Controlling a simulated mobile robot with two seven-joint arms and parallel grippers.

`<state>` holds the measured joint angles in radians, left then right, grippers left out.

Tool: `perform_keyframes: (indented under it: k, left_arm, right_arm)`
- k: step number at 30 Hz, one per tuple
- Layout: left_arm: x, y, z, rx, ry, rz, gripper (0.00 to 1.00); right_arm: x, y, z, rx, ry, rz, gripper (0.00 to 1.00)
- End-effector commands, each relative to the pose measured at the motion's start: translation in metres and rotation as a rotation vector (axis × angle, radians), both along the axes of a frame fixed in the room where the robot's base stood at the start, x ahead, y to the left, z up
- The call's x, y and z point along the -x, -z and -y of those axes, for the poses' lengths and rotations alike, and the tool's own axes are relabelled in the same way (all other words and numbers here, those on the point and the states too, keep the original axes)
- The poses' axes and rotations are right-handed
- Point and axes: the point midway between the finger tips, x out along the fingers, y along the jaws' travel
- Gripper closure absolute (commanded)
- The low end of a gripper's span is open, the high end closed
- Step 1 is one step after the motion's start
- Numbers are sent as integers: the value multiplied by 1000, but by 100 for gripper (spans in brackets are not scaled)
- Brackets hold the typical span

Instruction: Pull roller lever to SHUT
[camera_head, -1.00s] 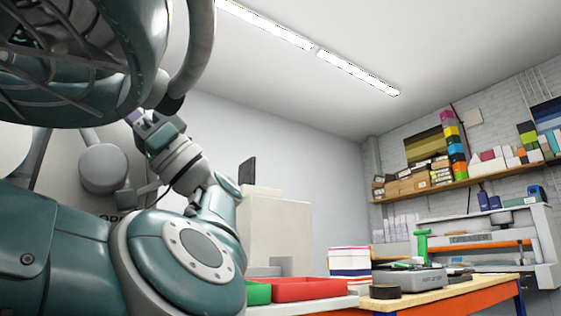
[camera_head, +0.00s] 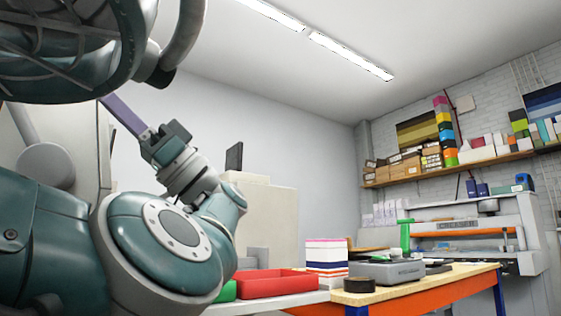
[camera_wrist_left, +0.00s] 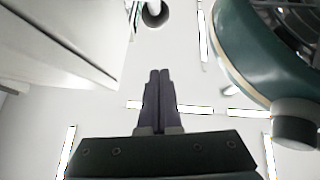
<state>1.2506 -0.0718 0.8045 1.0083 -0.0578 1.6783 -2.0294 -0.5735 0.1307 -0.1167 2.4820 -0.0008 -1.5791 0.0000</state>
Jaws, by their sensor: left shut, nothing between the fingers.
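My left gripper (camera_head: 110,103) reaches up and to the left in the head view, its long dark purple fingers together and empty. In the left wrist view the same fingers (camera_wrist_left: 160,75) are closed against each other with nothing between them. A grey round knob on a stalk (camera_head: 45,166) stands at the left in front of a pale machine face (camera_head: 80,135); it may be the roller lever, but I cannot be sure. The fingertips are up and to the right of it in the picture, with no visible contact. No SHUT mark shows. My right gripper is not in view.
A pale cabinet (camera_head: 265,215) stands beyond my left arm. A red tray (camera_head: 270,283) and stacked pads (camera_head: 327,258) are on a bench. A wooden table (camera_head: 425,290) with a black tape roll (camera_head: 359,285) stands at the right. A dark round opening (camera_wrist_left: 155,13) shows above the fingers.

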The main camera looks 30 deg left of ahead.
Motion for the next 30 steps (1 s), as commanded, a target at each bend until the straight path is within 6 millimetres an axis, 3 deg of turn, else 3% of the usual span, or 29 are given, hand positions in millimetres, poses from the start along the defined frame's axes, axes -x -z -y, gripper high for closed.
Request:
perform_keyframes:
  k: [6, 12, 30]
  left_arm:
    - [-22, 22, 9, 0, 1, 0, 100]
    - [-32, 30, 14, 0, 1, 0, 100]
    - [-36, 33, 17, 0, -1, 0, 100]
  right_arm:
    - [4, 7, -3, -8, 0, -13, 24]
    - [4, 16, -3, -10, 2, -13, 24]
    - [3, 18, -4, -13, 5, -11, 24]
